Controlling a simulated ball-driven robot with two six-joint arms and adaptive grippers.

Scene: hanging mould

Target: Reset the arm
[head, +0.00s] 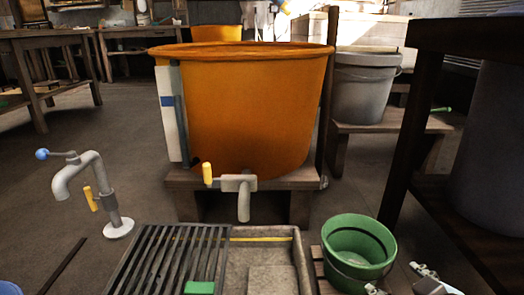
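My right gripper (398,281) shows only in part at the bottom right edge, just right of the green bucket (350,235). Its two grey fingertips stand apart with nothing seen between them. The rest of it is cut off by the frame. My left gripper is not in the head view.
A large orange vat (250,115) with a spigot (240,185) stands on a wooden stand. A grey tap (95,185) rises at left. A slatted grate (165,262) and basin (270,250) lie in front. A grey bucket (365,90) and dark table (470,35) are at right.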

